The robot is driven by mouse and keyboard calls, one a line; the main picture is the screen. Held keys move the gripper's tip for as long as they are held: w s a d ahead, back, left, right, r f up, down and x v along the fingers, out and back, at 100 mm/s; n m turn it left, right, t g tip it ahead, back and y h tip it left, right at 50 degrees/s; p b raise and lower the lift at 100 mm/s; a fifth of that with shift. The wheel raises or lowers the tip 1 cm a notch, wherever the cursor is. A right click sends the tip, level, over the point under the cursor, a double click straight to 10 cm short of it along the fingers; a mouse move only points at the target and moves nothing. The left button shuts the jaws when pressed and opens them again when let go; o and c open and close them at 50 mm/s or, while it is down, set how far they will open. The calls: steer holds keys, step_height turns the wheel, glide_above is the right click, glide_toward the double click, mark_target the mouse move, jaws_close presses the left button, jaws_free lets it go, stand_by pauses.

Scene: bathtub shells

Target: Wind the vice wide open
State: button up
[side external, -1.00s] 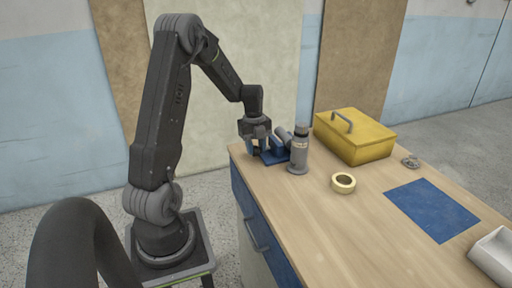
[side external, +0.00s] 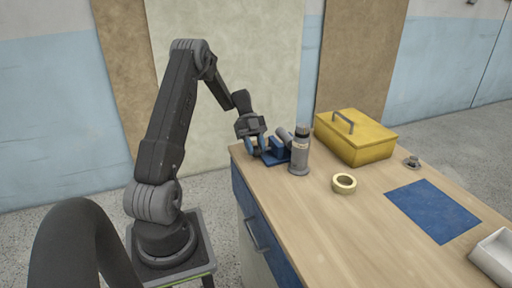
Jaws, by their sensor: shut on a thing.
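The blue vice (side external: 278,157) sits at the back left corner of the wooden bench, with a grey cylindrical part (side external: 285,135) on its upper side. A grey bottle with a dark cap stands in front of it and hides part of it. My gripper (side external: 256,146) is at the left end of the vice, pointing down and tilted, with its fingers shut on the vice's handle end. The handle itself is too small and covered to make out. How far apart the vice's jaws are cannot be told.
The grey bottle (side external: 300,152) stands close to the vice's right. A yellow toolbox (side external: 354,138), a tape roll (side external: 344,183), a small metal piece (side external: 412,162), a blue mat (side external: 432,210) and a white tray (side external: 494,258) are on the bench (side external: 310,225). The bench's front middle is clear.

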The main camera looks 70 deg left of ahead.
steer(key=shift+s, duration=0.4)
steer(key=o, duration=0.7)
steer(key=shift+w, duration=0.1)
steer(key=shift+o, duration=0.2)
steer(key=v, duration=1.3)
steer(key=shift+a, duration=0.45)
steer(key=shift+w+r, duration=0.1)
